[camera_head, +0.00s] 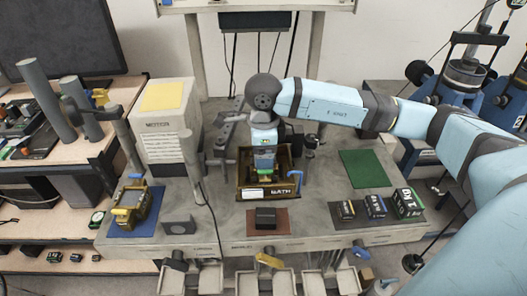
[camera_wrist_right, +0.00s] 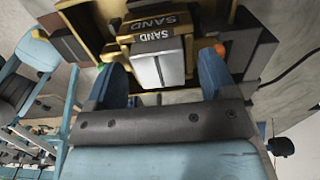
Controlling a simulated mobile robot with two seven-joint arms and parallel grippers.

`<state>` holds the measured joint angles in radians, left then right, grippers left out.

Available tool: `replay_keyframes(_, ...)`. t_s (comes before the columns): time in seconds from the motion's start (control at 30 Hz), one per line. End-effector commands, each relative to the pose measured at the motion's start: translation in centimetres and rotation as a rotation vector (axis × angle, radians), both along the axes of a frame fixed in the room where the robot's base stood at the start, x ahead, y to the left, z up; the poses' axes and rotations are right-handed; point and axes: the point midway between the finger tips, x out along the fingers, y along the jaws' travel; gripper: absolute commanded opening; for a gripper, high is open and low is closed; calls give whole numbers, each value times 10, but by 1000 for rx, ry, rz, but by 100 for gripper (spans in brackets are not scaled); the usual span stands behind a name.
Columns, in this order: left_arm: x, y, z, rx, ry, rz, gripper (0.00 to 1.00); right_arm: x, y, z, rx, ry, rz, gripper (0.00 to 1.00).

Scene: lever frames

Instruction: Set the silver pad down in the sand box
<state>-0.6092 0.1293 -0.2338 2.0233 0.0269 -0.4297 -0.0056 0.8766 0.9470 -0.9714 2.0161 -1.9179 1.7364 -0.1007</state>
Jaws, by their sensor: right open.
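The silver pad (camera_wrist_right: 160,68) shows in the right wrist view as a pale, bright block between the two blue fingers of my right gripper (camera_wrist_right: 162,78), with a gap on each side. The gripper is open. Dark strips lettered SAND lie just beyond the pad. In the head view my right gripper (camera_head: 264,172) points down into a brown open box (camera_head: 246,178) with a dark lettered front. I cannot make out the silver pad in that view. Whether the pad rests on the box floor is hidden. My left gripper is not in view.
A dark block (camera_head: 265,218) sits on a brown mat in front of the box. Several small labelled boxes (camera_head: 375,206) stand on a dark mat at right. A green mat (camera_head: 362,168) lies bare behind them. A yellow-topped device (camera_head: 130,206) stands on a blue mat at left.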

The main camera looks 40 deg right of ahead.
Motion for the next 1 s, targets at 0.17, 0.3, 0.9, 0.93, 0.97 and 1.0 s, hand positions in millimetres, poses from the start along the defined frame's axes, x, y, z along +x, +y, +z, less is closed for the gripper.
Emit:
replay_keyframes(0.17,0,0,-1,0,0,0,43,0,0,5,0,0,0,78)
replay_keyframes(0.3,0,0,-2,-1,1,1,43,0,0,26,0,-4,0,78)
replay_keyframes(0.9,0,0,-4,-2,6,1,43,0,0,134,-1,-1,0,78)
replay_keyframes(0.93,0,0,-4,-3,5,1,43,0,0,136,-1,-1,0,78)
replay_keyframes(0.97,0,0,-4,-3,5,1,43,0,0,137,0,-1,0,78)
replay_keyframes(1.0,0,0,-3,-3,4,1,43,0,0,138,0,-1,0,78)
